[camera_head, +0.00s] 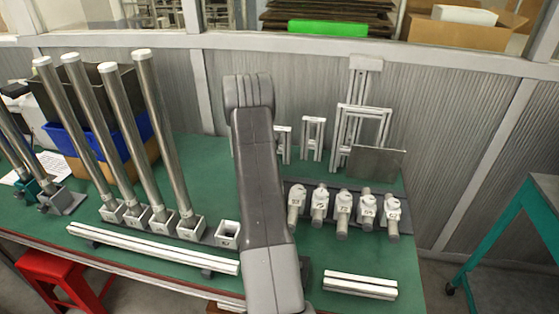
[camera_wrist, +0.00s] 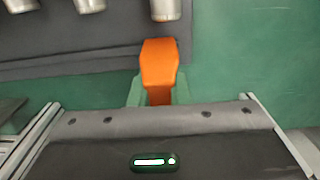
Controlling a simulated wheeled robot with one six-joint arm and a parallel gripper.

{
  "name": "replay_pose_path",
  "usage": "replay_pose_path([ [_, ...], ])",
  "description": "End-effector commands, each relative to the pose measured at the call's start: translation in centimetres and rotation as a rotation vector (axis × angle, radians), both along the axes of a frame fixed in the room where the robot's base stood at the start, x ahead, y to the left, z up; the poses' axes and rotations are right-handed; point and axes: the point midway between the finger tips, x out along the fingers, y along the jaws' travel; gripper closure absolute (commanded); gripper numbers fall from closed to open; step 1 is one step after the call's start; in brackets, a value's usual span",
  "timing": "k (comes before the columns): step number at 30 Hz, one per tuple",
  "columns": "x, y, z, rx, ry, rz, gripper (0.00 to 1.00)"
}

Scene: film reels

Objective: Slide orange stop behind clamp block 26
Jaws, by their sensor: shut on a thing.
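The orange stop (camera_wrist: 160,66) is upright in the middle of the wrist view, between the pale green fingertips of my gripper (camera_wrist: 157,92), which is shut on it. In the head view my grey arm hides the gripper and the stop. Several pale clamp-like blocks with short metal cylinders stand in a row on a dark base (camera_head: 408,228), such as the middle block (camera_head: 344,199). Their small labels are too blurred to tell which is 26.
Tall metal tubes (camera_head: 122,135) stand in square sockets on the left of the green table (camera_head: 200,160). White rails (camera_head: 150,247) lie along the front, with a shorter pair (camera_head: 360,285) at front right. Metal frames (camera_head: 362,130) and a grey plate (camera_head: 377,163) stand behind the blocks.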

Motion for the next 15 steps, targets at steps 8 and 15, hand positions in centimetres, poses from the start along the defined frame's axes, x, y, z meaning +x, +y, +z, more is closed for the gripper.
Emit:
replay_pose_path([
  [8, 0.32, 1.19, 0.14, -0.001, -0.003, 0.001, 1.00],
  [15, 0.33, 1.15, 0.16, 0.000, -0.003, 0.000, 1.00],
])
